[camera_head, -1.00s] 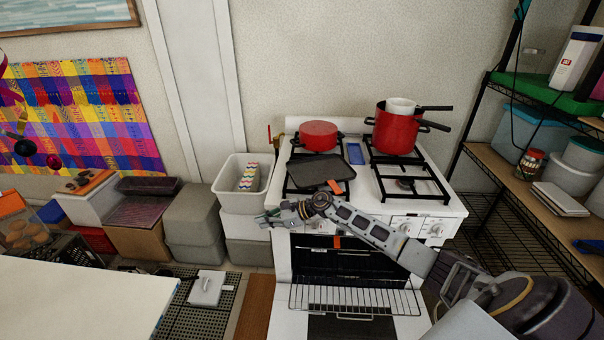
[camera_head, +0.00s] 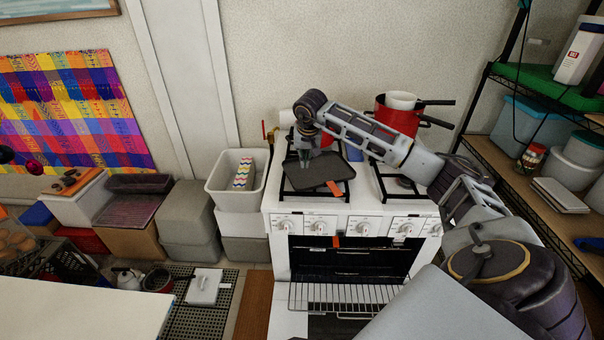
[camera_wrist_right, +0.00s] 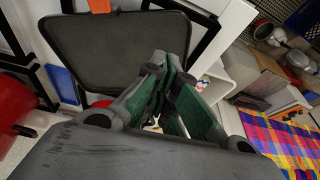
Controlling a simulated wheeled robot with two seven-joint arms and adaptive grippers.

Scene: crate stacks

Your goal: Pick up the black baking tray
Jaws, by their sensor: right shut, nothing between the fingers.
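The black baking tray (camera_head: 318,174) lies flat on the left burners of the white stove (camera_head: 358,206). It fills the upper left of the right wrist view (camera_wrist_right: 112,52). My right gripper (camera_head: 305,160) points down over the back left part of the tray. Its fingers (camera_wrist_right: 166,75) are shut with nothing between them. I cannot tell whether the tips touch the tray. An orange piece (camera_head: 334,188) shows at the tray's front edge. My left gripper is not in view.
A red pot (camera_head: 397,118) with dark handles stands on the right burners, partly behind my right forearm. Another red pot (camera_head: 326,140) behind the tray is mostly hidden by my wrist. A white bin (camera_head: 225,190) stands left of the stove. The oven rack (camera_head: 345,298) sticks out below.

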